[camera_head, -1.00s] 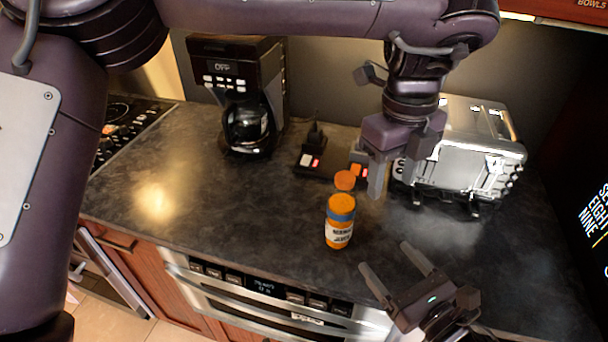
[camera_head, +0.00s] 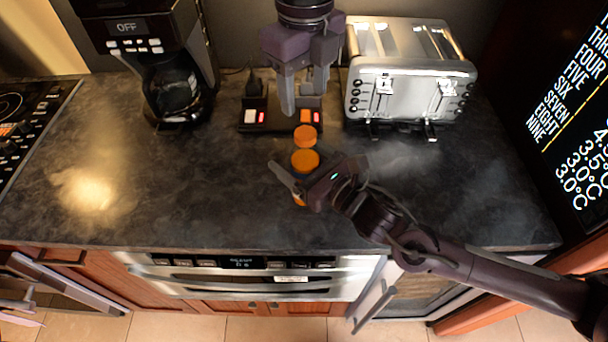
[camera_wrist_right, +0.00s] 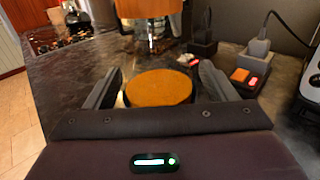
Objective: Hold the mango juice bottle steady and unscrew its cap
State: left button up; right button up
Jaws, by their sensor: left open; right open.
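The mango juice bottle (camera_head: 303,159) stands upright on the counter, its round orange top showing in the head view. My left gripper (camera_head: 305,100) is open, pointing down beyond the cap.
A coffee maker (camera_head: 165,70) stands at the back left and a silver toaster (camera_head: 410,85) at the back right. A power strip (camera_head: 258,122) lies behind my left gripper's fingers. The dark counter (camera_head: 150,195) is clear at the left and front.

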pick_arm(q)
jog(key=shift+s+d+r, duration=0.1)
jog(key=shift+s+d, duration=0.1)
pick_arm(e)
jog(key=shift+c, duration=0.5)
